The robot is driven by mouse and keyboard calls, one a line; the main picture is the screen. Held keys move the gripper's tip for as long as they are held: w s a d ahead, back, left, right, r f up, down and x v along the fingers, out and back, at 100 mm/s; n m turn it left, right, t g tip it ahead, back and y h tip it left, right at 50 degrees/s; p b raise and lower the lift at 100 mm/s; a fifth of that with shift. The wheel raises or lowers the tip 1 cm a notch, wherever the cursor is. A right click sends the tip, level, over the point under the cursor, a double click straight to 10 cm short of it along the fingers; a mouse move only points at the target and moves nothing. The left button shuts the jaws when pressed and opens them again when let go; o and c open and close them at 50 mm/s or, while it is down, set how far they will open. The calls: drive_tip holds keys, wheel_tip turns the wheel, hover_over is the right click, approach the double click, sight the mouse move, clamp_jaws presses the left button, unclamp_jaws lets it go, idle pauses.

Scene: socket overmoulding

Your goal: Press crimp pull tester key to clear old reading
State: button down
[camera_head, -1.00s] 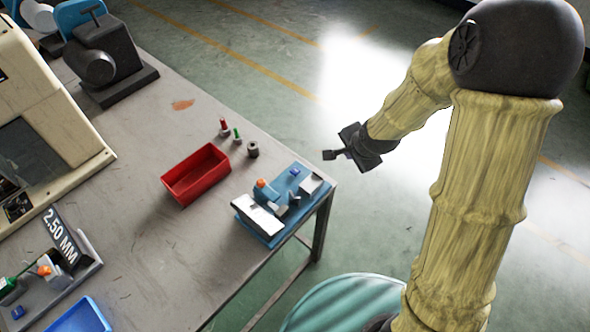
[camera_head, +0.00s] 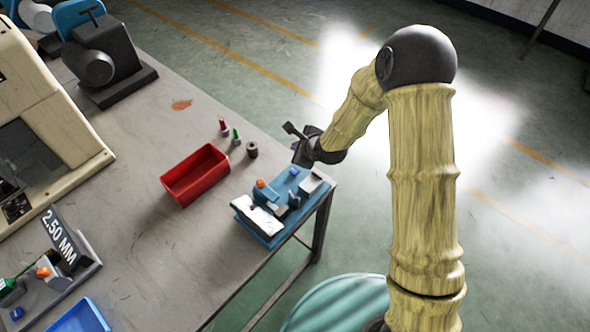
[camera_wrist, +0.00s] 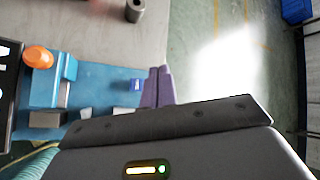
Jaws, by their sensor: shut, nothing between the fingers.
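The crimp pull tester (camera_head: 262,234) is a blue-based device at the near right corner of the table, with an orange knob (camera_head: 261,183) and grey metal blocks. A small blue key (camera_head: 294,172) sits on its base; it also shows in the wrist view (camera_wrist: 137,84). No reading display can be made out.
A red bin (camera_head: 195,175) stands left of the tester. Red and green pins (camera_head: 236,136) and a dark grey cylinder (camera_head: 252,149) stand behind it. A stand marked 2.50 MM (camera_head: 59,238) and a blue tray (camera_head: 80,317) are at the lower left. Open floor lies right.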

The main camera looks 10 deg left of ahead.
sight(297, 173)
wheel_tip(297, 173, down, 9)
drive_tip(key=b, duration=0.6)
drive_tip(key=shift+s+r, duration=0.1)
idle(0.6)
idle(1.2)
drive_tip(key=shift+f+b, duration=0.4)
drive_tip(key=shift+b, duration=0.05)
